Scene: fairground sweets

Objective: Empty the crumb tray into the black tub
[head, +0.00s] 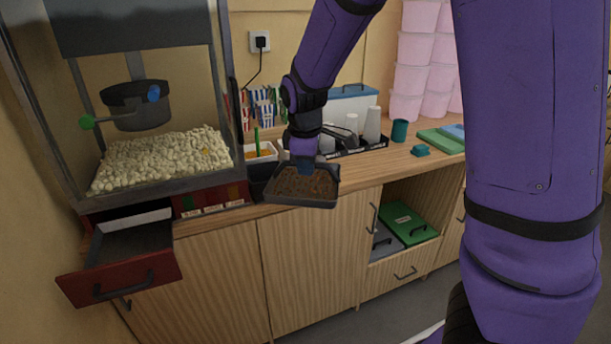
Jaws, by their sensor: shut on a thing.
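The crumb tray (303,203), dark grey and shallow, is full of brown crumbs and kernels. My gripper (306,166) is shut on its far edge. The tray hangs level or nearly so, just over the front edge of the counter. The black tub (257,171) stands on the counter directly left of the tray, against the popcorn machine. The tray and my gripper hide part of the tub, and I cannot see what is inside it.
The popcorn machine (160,185) stands at the left with its red drawer (122,277) pulled out over the floor. A white container (262,152) is behind the tub. A black cup rack (360,148) is behind to the right. Open counter (385,168) lies to the right.

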